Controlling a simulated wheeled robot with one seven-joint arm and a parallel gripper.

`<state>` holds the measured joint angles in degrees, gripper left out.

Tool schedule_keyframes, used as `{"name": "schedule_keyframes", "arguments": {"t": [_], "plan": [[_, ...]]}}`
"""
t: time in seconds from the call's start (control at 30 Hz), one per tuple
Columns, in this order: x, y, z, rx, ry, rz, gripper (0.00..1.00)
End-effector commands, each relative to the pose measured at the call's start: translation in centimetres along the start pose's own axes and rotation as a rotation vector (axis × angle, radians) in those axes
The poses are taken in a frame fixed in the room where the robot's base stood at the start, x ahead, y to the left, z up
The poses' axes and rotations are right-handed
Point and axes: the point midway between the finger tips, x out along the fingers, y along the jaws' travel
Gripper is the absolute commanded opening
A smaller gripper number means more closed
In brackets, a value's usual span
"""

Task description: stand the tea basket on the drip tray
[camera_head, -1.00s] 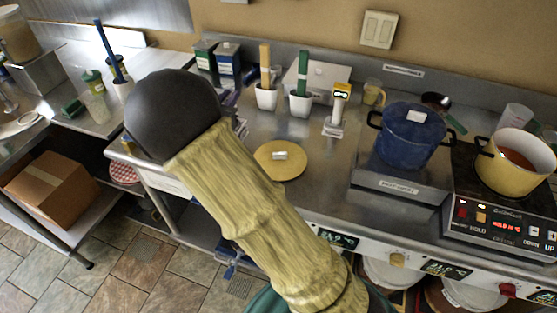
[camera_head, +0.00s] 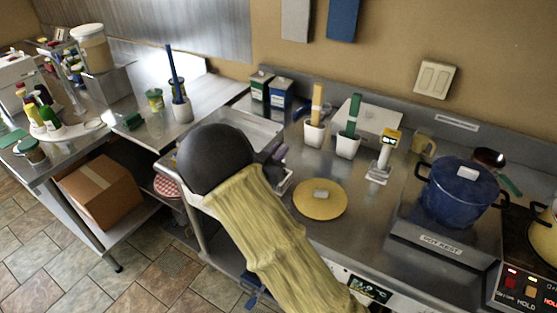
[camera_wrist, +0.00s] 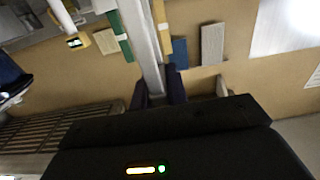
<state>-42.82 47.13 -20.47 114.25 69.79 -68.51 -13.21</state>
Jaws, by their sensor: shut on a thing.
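My gripper (camera_wrist: 160,90) shows in the wrist view as two dark blue fingers shut on a long grey metal bar, seemingly the tea basket's handle (camera_wrist: 146,40). The basket's body cannot be made out. In the head view my dark wrist joint and yellowish arm hide most of the gripper; a small purple-grey part of it shows at the joint's right, above the steel counter. A dark slatted grate (camera_wrist: 50,135), which may be the drip tray, lies at the lower left of the wrist view. I cannot tell whether the basket touches it.
A yellow round lid (camera_head: 320,212) lies on the counter right of my arm. White pots with wood (camera_head: 315,130) and green (camera_head: 348,143) handles stand behind it, beside a yellow-headed device (camera_head: 384,155). A blue pot (camera_head: 458,195) stands at right. A steel tray (camera_head: 262,132) is partly hidden.

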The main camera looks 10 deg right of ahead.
Motion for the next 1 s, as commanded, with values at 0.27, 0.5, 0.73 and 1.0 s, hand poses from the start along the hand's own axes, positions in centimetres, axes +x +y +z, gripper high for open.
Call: {"name": "schedule_keyframes", "arguments": {"t": [0.27, 0.5, 0.73, 1.0], "plan": [[0.0, 0.0, 3.3, -0.001, 0.0, 0.0, 0.0], [0.0, 0.0, 3.3, 0.001, 0.0, 0.0, 0.0], [0.0, 0.0, 3.6, 0.0, -0.001, 0.0, 0.31], [0.0, 0.0, 3.6, 0.0, -0.001, 0.0, 0.37]]}}
